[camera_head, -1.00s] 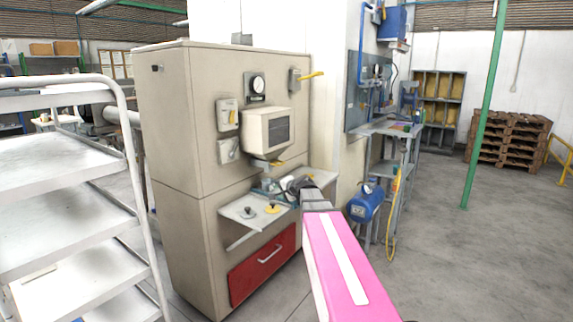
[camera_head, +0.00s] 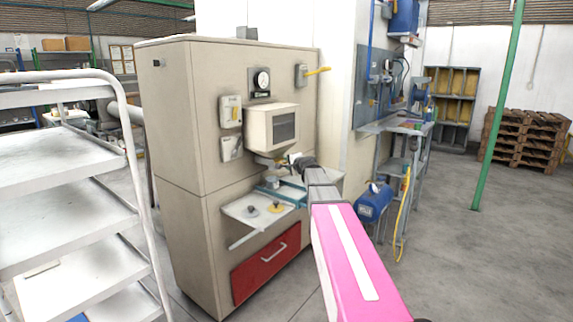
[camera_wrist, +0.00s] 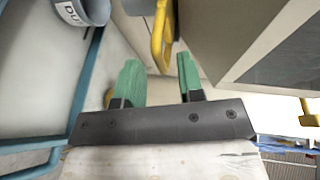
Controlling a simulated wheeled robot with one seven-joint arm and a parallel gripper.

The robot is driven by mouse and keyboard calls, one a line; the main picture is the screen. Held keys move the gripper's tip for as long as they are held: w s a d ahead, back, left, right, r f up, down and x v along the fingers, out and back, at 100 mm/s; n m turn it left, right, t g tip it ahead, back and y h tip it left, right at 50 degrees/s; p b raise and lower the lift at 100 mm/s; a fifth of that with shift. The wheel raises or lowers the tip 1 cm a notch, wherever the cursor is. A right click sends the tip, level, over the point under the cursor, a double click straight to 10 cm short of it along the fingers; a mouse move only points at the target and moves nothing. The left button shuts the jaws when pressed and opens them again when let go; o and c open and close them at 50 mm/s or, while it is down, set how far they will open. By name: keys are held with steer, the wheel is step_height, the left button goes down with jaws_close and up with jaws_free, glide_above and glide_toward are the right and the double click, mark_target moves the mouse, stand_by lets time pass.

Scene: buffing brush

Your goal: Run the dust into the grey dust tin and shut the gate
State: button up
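The grey dust tin (camera_head: 271,183) stands on the shelf under the beige hopper box (camera_head: 272,127). In the wrist view the tin (camera_wrist: 78,10) is cut off at the top left, with part of its lettering showing. The gate's yellow handle (camera_wrist: 158,38) shows in the wrist view just beyond my fingertips, roughly in line with the gap between them. My gripper (camera_wrist: 157,65) has two green fingers, apart with nothing held between them. In the head view my gripper (camera_head: 295,159) is just right of and below the hopper; its fingers are too small to make out there.
A blue rail (camera_wrist: 88,85) runs beside the tin. The shelf (camera_head: 245,222) holds small grey and yellow knobbed pieces. A red drawer (camera_head: 266,262) is below. A yellow lever (camera_head: 317,71) projects from the cabinet's upper right.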

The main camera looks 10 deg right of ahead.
steer(key=shift+x, duration=1.35)
jaws_close()
steer(key=shift+s, duration=0.1)
steer(key=s+d, duration=0.4)
steer(key=shift+s+d, duration=0.15)
steer(key=shift+s, duration=0.25)
jaws_free()
